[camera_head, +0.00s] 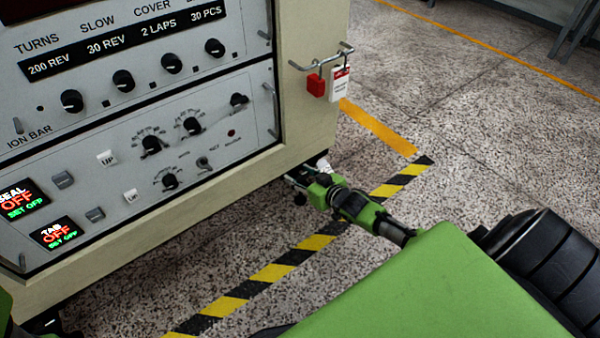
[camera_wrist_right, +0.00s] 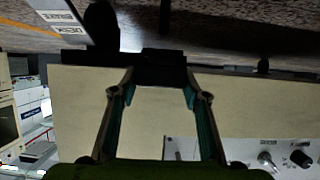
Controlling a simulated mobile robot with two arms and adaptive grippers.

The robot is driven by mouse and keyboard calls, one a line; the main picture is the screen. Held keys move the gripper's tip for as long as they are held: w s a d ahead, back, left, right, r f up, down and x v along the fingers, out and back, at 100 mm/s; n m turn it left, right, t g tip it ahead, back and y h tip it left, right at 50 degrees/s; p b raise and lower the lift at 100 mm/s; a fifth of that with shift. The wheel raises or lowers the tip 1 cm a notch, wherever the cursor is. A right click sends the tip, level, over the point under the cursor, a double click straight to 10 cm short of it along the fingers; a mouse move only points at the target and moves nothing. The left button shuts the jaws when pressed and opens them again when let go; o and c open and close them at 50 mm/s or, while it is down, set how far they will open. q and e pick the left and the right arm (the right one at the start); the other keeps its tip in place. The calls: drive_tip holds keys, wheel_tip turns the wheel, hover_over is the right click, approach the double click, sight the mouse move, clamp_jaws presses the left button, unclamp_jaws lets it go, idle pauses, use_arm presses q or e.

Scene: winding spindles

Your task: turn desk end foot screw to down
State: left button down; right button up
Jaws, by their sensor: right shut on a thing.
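My right gripper (camera_head: 297,182) reaches in from the right to the lower right corner of the cream desk cabinet (camera_head: 312,120), close above the floor. In the right wrist view, which shows the scene upside down, its two fingers (camera_wrist_right: 153,80) reach a dark piece (camera_wrist_right: 160,57) at the cabinet's bottom edge. The gripper is shut on this piece, which seems to be the end foot screw; its turned position cannot be read. A small white label (camera_wrist_right: 65,22) with dark print, partly legible as "DESK", is beside a black part (camera_wrist_right: 101,24).
The cabinet front carries knobs and lit OFF displays (camera_head: 17,200). A rail (camera_head: 322,57) with a red padlock (camera_head: 316,84) and white tag (camera_head: 340,85) sticks out above my right gripper. Yellow-black floor tape (camera_head: 271,272) runs beside the cabinet.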

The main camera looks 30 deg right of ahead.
drive_tip(key=o, duration=1.1)
drive_tip(key=shift+s, duration=0.1)
drive_tip(key=v, duration=1.2)
